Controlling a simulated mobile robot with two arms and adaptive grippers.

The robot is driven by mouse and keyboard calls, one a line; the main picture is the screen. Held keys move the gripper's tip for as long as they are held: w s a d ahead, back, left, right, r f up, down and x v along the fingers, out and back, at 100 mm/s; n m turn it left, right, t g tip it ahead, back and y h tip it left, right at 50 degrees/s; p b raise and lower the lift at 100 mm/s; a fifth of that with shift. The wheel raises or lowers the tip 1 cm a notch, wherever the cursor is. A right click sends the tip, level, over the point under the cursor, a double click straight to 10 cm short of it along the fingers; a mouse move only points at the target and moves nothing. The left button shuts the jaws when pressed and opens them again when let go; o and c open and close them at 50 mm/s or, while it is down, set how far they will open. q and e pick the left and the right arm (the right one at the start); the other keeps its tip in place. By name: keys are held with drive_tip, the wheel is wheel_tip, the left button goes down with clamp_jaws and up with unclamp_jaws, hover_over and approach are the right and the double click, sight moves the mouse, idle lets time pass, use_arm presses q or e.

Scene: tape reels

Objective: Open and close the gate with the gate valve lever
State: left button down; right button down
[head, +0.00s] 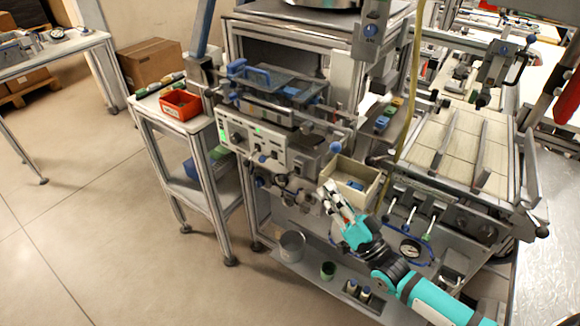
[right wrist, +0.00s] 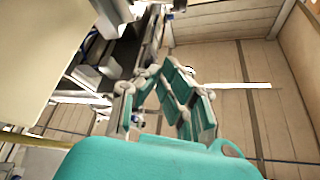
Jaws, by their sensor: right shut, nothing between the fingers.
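My right gripper (head: 328,192) is shut and empty in the head view. It is in front of the machine, just below and left of a beige open bin. In the right wrist view its teal-padded fingers (right wrist: 165,85) show with nothing between them. Several small levers, one with a green handle (head: 431,227), stand in a row to the right of the gripper, apart from it. Small valves and fittings (head: 283,186) sit under the control box, left of the gripper. I cannot tell which of these is the gate valve lever. My left gripper is not in view.
The beige bin (head: 350,178) is close beside the right gripper. A pressure gauge (head: 410,248) is right of my wrist. The control box (head: 260,140) is above left. A metal can (head: 292,246) stands below. A red bin (head: 181,104) is on the side table. The left floor is clear.

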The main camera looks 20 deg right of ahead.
drive_tip(key=shift+r, duration=0.1)
wheel_tip(320, 180, up, 5)
drive_tip(key=p, duration=0.3)
hover_over(288, 175)
drive_tip(key=s+d, duration=0.1)
drive_tip(key=d, duration=0.3)
drive_tip(key=shift+s+a+f+p, duration=0.15)
drive_tip(key=shift+a+f, duration=0.25)
drive_tip(key=shift+f, duration=0.3)
drive_tip(key=shift+s+a+f+p, duration=0.2)
drive_tip(key=shift+a+f, duration=0.15)
drive_tip(key=shift+f, duration=0.4)
drive_tip(key=shift+s+a+f+p, duration=0.15)
drive_tip(key=shift+a+f, duration=0.25)
drive_tip(key=shift+f, duration=0.3)
drive_tip(key=shift+a+f+n+y+b, duration=0.1)
drive_tip(key=shift+f+n+y+b, duration=0.25)
drive_tip(key=shift+n+b, duration=0.35)
drive_tip(key=shift+s+r+y, duration=0.1)
drive_tip(key=shift+y, duration=0.15)
